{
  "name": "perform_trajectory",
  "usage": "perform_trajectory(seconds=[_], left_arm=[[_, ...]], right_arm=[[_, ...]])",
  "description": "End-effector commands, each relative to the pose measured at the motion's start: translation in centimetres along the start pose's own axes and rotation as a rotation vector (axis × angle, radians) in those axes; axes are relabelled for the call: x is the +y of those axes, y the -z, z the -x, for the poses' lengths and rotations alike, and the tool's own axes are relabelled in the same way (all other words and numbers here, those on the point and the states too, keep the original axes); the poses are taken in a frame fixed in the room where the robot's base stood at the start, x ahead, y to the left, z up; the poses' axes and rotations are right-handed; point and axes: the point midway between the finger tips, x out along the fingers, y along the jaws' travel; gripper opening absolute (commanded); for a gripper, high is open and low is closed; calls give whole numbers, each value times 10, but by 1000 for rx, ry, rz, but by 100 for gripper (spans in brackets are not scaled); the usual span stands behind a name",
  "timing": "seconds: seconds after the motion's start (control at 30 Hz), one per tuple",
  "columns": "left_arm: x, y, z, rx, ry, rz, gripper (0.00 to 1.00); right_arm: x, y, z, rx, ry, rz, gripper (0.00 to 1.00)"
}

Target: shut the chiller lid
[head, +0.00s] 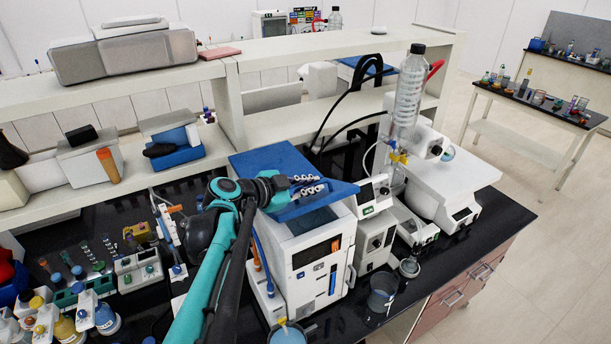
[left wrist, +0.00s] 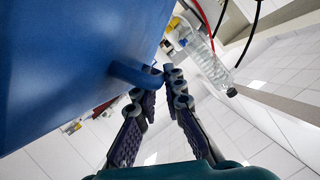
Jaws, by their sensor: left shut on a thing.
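The chiller (head: 338,285) is a white box with a dark display panel on its front, standing on the black bench. Its blue lid (head: 270,158) is raised and tilted, and part of the opening shows beneath its front edge. In the left wrist view the lid (left wrist: 75,60) fills the left side, with a blue bar handle (left wrist: 130,73) sticking out. My left gripper (head: 316,187) is at the lid's front part. In the left wrist view its fingers (left wrist: 161,80) are closed on the handle's end. My right gripper is not in view.
A tall clear bottle (head: 409,88) on a stand and white instruments (head: 376,235) stand close to the chiller's right. Black cables (head: 343,95) hang behind it. A white shelf (head: 270,62) runs along the back. Bottles and small racks crowd the bench at left. A beaker (head: 381,298) stands at front right.

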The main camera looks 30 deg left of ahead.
Motion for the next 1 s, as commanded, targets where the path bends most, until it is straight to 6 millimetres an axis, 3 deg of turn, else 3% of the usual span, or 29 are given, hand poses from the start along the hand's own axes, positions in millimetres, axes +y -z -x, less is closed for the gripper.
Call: perform_trajectory(seconds=[0.17,0.4,0.97,1.0], left_arm=[[19,-8,-4,-1,41,-99,0],[30,-14,-7,0,39,-92,0],[34,-16,-8,0,38,-89,0],[34,-16,-8,0,38,-89,12]], right_arm=[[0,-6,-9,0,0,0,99],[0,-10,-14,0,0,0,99],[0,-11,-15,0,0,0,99],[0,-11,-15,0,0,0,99]])
